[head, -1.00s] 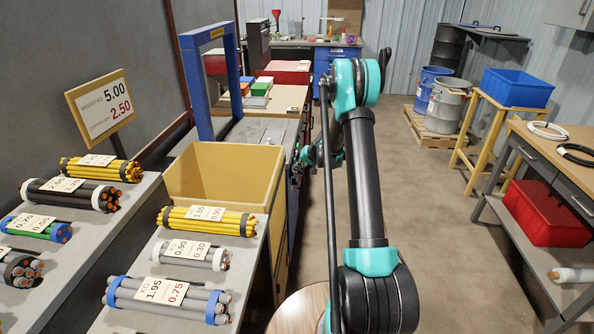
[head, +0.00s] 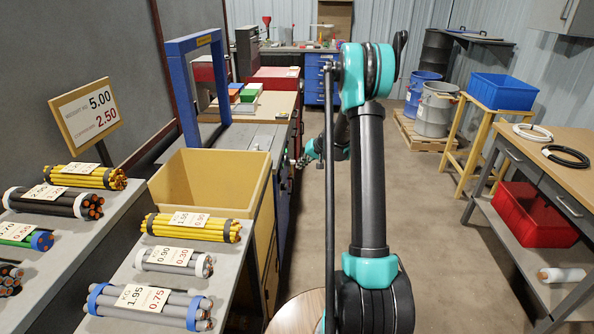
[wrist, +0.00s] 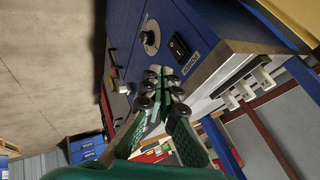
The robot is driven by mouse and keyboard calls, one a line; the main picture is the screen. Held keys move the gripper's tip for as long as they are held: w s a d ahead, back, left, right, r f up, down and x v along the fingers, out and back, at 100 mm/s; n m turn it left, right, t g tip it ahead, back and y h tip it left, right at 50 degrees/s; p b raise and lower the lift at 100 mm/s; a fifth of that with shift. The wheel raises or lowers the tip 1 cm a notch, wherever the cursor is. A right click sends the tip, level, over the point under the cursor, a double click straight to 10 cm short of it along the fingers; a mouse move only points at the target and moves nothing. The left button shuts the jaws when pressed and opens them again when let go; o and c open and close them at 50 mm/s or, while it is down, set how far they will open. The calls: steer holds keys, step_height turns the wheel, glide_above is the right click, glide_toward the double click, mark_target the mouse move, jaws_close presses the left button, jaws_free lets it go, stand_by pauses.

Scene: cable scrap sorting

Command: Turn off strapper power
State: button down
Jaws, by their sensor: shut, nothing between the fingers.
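The strapper shows in the head view as a blue arch (head: 176,88) over a grey top, left of my arm. In the wrist view its blue side panel (wrist: 195,22) carries a black rocker switch (wrist: 179,47) beside a label (wrist: 191,64) that seems to read POWER. A round knob (wrist: 150,38) sits to the left of the switch. My gripper (wrist: 158,82) is shut and empty, its tips just below the switch in the picture; I cannot tell whether they touch the panel. The switch's position is unclear. In the head view my gripper (head: 308,155) is small and partly hidden by my arm.
A yellow bin (head: 210,208) stands in front of the strapper. Cable bundles lie on grey shelves (head: 72,270) at left. A workbench (head: 560,150) with a red bin (head: 535,213) is at right. The floor (head: 420,210) between is clear.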

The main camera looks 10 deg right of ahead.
mark_target(280, 177)
steer(key=shift+v, duration=0.9)
steer(key=shift+a, duration=0.1)
steer(key=shift+s+d+f+h, duration=0.2)
steer(key=shift+f+h, duration=0.4)
steer(key=shift+f, duration=0.1)
steer(key=w+a+f, duration=0.5)
steer(key=a+f, duration=0.2)
steer(key=f, duration=0.1)
steer(key=shift+w+f, duration=0.25)
steer(key=shift+f, duration=0.1)
